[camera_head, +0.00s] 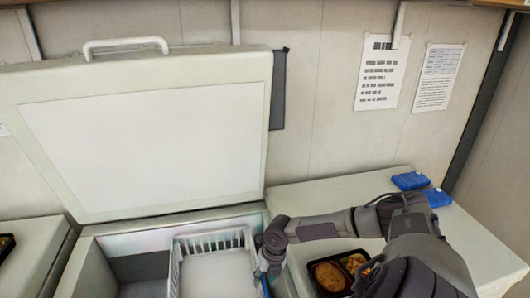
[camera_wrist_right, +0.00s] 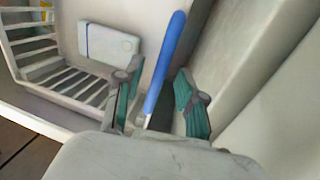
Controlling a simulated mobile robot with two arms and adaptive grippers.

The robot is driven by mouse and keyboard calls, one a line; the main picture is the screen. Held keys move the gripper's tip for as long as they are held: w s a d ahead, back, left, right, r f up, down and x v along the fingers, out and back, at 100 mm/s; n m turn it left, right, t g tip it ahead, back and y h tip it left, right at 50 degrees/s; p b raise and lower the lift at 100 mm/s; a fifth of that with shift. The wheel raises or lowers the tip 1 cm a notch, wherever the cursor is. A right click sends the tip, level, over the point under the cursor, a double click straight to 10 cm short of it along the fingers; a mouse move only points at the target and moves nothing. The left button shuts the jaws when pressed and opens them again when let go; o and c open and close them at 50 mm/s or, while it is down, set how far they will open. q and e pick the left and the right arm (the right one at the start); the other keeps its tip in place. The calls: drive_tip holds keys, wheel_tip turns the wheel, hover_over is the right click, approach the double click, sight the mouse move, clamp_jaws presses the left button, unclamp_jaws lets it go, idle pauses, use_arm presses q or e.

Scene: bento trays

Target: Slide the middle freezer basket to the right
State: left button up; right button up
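The white wire basket (camera_head: 213,243) sits inside the open chest freezer (camera_head: 110,237), right of a grey compartment. In the right wrist view the basket (camera_wrist_right: 62,87) lies at upper left, with a white box in it. My right gripper (camera_head: 268,262) reaches down at the basket's right side, by the freezer's right wall. In the wrist view its two green-padded fingers (camera_wrist_right: 157,104) are apart, with a long blue bar (camera_wrist_right: 165,62) between them. I see gaps on both sides of the bar; contact with the basket cannot be told. My left gripper is not in view.
The freezer lid (camera_head: 150,135) stands open against the wall. A counter (camera_head: 480,235) on the right holds a food tray (camera_head: 331,277) under my right arm and blue packs (camera_head: 411,180). A grey compartment (camera_head: 140,268) lies left of the basket.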

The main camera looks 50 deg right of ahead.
wheel_tip(320, 180, up, 12)
drive_tip(key=s+d, duration=0.1)
drive_tip(key=d, duration=0.1)
drive_tip(key=shift+s, duration=0.2)
drive_tip(key=shift+f, duration=0.1)
drive_tip(key=shift+c, duration=0.2)
